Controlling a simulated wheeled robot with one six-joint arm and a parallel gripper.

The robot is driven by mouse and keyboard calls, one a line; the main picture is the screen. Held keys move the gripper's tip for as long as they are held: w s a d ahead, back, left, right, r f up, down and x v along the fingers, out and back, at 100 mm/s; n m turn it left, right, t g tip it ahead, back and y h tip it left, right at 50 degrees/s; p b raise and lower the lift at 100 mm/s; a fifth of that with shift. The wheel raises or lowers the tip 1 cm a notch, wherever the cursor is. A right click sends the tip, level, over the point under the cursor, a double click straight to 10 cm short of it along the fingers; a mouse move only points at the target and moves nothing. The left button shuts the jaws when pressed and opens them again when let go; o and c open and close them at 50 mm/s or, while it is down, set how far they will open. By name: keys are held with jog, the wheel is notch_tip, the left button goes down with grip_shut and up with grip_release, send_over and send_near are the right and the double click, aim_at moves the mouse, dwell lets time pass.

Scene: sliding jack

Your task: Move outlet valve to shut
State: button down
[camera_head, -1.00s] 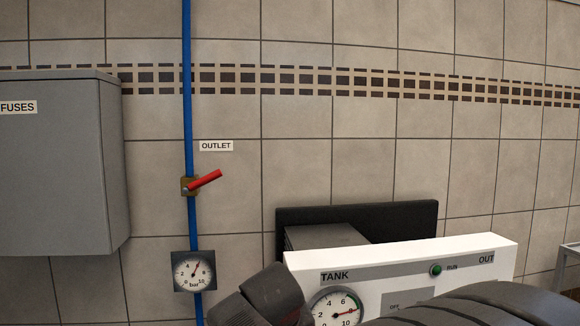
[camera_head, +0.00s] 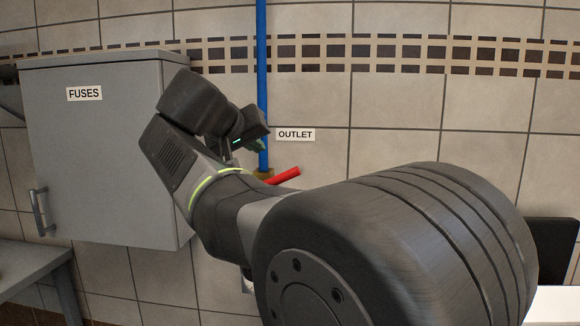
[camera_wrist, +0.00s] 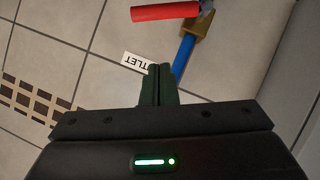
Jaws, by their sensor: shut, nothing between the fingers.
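The outlet valve has a red lever handle (camera_head: 283,176) on a brass body (camera_head: 263,174) on the blue pipe (camera_head: 262,80). The handle slants up to the right, off the line of the pipe. In the wrist view the red handle (camera_wrist: 165,12) and brass body (camera_wrist: 197,28) lie beyond the fingertips. My gripper (camera_head: 259,146) is shut and empty, just above the valve in the head view. In the wrist view its green fingers (camera_wrist: 158,72) are together and apart from the handle. My arm hides part of the pipe below the valve.
A grey fuse box (camera_head: 100,150) hangs on the wall at the left. The OUTLET label (camera_head: 295,135) is right of the pipe. A dark panel (camera_head: 553,245) stands at the lower right. The tiled wall right of the label is clear.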

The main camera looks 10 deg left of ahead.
aim_at(286, 180)
jog(key=w+d+f, duration=0.3)
jog(key=w+f, duration=0.3)
jog(key=shift+w+f, duration=0.15)
jog(key=shift+w, duration=0.1)
jog(key=d+f+m+y+b, duration=0.2)
jog(key=b, duration=0.1)
jog(key=shift+f+b, duration=0.15)
jog(key=shift+b, duration=0.25)
jog(key=shift+d+f+b, duration=0.25)
jog(key=shift+f+b, duration=0.2)
jog(key=shift+b, duration=0.1)
jog(key=shift+r, duration=0.1)
